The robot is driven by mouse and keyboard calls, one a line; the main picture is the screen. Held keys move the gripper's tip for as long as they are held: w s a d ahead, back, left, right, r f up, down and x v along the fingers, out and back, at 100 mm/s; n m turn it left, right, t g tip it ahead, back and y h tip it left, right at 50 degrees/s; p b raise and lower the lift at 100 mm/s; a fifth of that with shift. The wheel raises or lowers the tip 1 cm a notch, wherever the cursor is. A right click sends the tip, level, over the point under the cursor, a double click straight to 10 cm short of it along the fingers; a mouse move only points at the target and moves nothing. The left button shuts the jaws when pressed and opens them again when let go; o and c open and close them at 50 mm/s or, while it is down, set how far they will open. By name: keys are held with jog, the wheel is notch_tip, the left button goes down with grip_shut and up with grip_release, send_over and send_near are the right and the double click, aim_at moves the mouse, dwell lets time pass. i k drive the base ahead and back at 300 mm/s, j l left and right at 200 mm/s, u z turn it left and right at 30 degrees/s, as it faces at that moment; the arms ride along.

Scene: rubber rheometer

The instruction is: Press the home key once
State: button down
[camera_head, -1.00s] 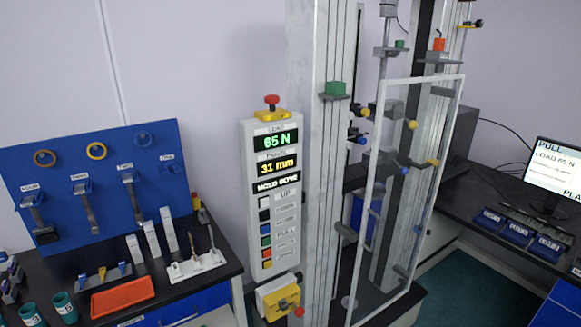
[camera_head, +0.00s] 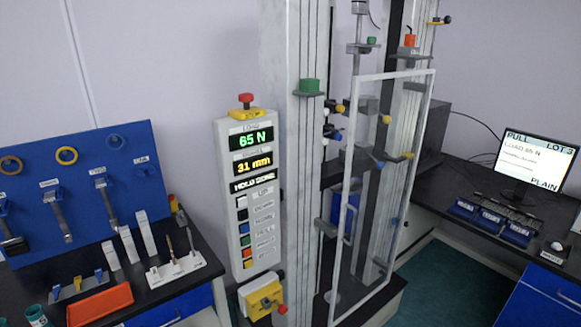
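A tall pale control panel (camera_head: 229,180) stands upright at the left of the machine frame. No key looks visibly pressed. My gripper is not in view.
A red stop button (camera_head: 246,98) tops the panel, and a yellow box with a red knob (camera_head: 263,297) is below it. A white-framed guard (camera_head: 338,240) stands right of the panel. A tool bench with a blue pegboard (camera_head: 120,235) is left; a monitor (camera_head: 537,160) is right.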

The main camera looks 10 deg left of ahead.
aim_at(245, 228)
jog(key=j, duration=0.65)
jog(key=i+j+u, duration=0.1)
jog(key=j, duration=1.15)
jog(key=i+u, duration=0.05)
